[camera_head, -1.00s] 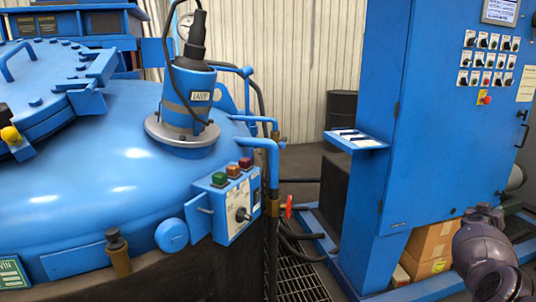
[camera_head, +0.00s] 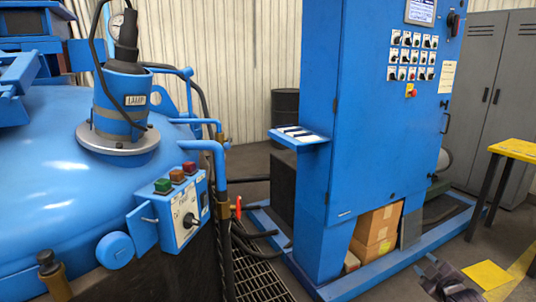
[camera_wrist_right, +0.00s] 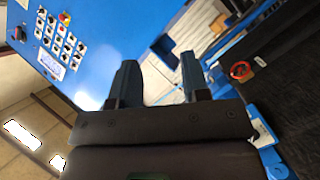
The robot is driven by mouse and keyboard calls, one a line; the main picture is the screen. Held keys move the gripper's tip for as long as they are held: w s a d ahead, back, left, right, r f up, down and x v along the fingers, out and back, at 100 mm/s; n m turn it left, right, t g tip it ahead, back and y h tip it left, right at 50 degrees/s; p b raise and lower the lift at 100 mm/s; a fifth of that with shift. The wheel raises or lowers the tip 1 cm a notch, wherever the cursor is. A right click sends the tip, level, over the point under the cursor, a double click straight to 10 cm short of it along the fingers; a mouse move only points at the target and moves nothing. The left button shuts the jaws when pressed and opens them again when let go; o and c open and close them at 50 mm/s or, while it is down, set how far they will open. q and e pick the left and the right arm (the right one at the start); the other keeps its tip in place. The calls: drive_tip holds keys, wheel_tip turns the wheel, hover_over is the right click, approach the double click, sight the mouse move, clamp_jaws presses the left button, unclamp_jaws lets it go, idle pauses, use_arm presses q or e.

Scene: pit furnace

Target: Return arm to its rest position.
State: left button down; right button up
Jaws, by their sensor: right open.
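My right gripper (camera_head: 432,268) is low at the right of the head view, in front of the blue control cabinet's base. It is dark and small there, and only its end shows above the bottom edge. In the right wrist view its two fingers (camera_wrist_right: 158,75) stand apart with nothing between them. The blue control cabinet (camera_head: 375,120) is upright, with rows of switches on its face; it also shows tilted in the right wrist view (camera_wrist_right: 100,25). My left gripper is in neither view.
The blue furnace (camera_head: 60,190) with its button box (camera_head: 175,215) and red valve handle (camera_head: 238,207) stands at left. Cardboard boxes (camera_head: 376,235) sit under the cabinet. A yellow-topped table (camera_head: 515,150) and grey lockers (camera_head: 485,90) are at right. Open floor lies near the table.

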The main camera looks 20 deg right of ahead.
drive_tip(key=s+a+f+g+y, duration=0.2)
drive_tip(key=s+a+f, duration=0.1)
drive_tip(key=s+a, duration=0.6)
drive_tip(key=s+a+f+g+y, duration=0.2)
drive_tip(key=s+a+f, duration=0.2)
drive_tip(key=s+a, duration=0.5)
drive_tip(key=s+a+f+g+y, duration=0.2)
drive_tip(key=s+a+f, duration=0.1)
drive_tip(key=s+a, duration=0.6)
drive_tip(key=a+f+m+t, duration=0.1)
drive_tip(key=a+m, duration=0.4)
drive_tip(key=a, duration=0.4)
use_arm(q)
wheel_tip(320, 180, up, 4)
drive_tip(key=p, duration=0.5)
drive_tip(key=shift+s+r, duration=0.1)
use_arm(e)
drive_tip(key=shift+t+h, duration=0.4)
drive_tip(key=r, duration=0.2)
drive_tip(key=w+r, duration=0.1)
drive_tip(key=r, duration=0.1)
drive_tip(key=shift+r, duration=0.1)
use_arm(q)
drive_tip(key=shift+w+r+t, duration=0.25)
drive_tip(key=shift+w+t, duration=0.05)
use_arm(e)
drive_tip(key=shift+o, duration=0.2)
